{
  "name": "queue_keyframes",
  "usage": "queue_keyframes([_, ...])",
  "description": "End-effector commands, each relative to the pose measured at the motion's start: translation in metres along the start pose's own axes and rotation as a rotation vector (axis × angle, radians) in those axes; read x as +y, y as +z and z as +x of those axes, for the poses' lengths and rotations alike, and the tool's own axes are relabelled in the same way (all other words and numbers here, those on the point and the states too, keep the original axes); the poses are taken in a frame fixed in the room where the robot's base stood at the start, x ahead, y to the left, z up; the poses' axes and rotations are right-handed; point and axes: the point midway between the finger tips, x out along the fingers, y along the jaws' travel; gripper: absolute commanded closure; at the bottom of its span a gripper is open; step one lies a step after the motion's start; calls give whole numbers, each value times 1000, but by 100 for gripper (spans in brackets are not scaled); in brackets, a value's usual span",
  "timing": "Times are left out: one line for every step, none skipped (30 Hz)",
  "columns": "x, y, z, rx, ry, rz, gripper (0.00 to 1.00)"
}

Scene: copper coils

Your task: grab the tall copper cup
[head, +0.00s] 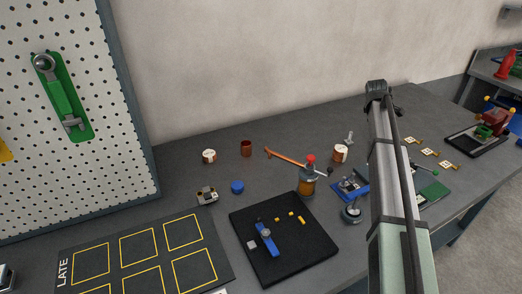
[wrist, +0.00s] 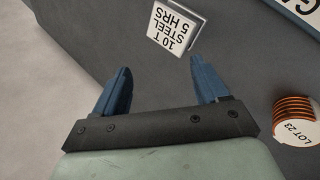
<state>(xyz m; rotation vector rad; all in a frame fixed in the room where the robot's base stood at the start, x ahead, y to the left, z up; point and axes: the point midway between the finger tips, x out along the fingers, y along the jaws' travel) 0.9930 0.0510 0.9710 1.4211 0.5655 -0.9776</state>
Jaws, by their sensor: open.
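A dark copper-red cup (head: 246,148), taller than the coils near it, stands upright at the back of the dark table in the head view. I cannot make it out in the wrist view. My gripper (wrist: 161,68) is open, its two blue fingers spread with nothing between them. In the head view my arm crosses the right side, and I cannot make out the fingers there. In the wrist view a copper coil (wrist: 295,122) with a white face marked LOT 23 lies to the right of the fingers, apart from them.
Labelled coils stand left (head: 209,156) and right (head: 341,153) of the cup. A copper rod (head: 285,159), an amber bottle with a red cap (head: 307,182) and a blue lid (head: 237,187) are nearby. A white 10 T STEEL sign (wrist: 174,27) is beyond the fingers.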

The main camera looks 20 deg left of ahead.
Motion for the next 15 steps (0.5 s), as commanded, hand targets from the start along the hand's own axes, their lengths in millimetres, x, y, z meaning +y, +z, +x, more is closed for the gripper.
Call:
queue_keyframes([-6, -32, -10, 23, -27, -21, 27])
queue_keyframes([-11, -48, -16, 35, -44, -32, 27])
queue_keyframes([-18, -71, -25, 52, -68, -47, 27])
queue_keyframes([-23, -86, -31, 63, -87, -59, 27])
queue_keyframes([-29, -102, -38, 74, -105, -71, 27])
queue_keyframes([-37, -124, -48, 90, -129, -88, 27])
queue_keyframes([-43, -138, -55, 100, -148, -101, 27])
queue_keyframes([-49, -154, -63, 111, -166, -115, 27])
queue_keyframes([-58, -174, -74, 126, -190, -133, 27])
queue_keyframes([-65, -189, -82, 135, -209, -147, 27])
queue_keyframes([-73, -204, -90, 145, -228, -163, 27])
queue_keyframes([-83, -223, -102, 158, -253, -183, 27])
queue_keyframes([-90, -237, -110, 167, -271, -199, 27])
queue_keyframes([-99, -251, -120, 176, -291, -215, 27])
queue_keyframes([-110, -268, -132, 187, -315, -237, 27])
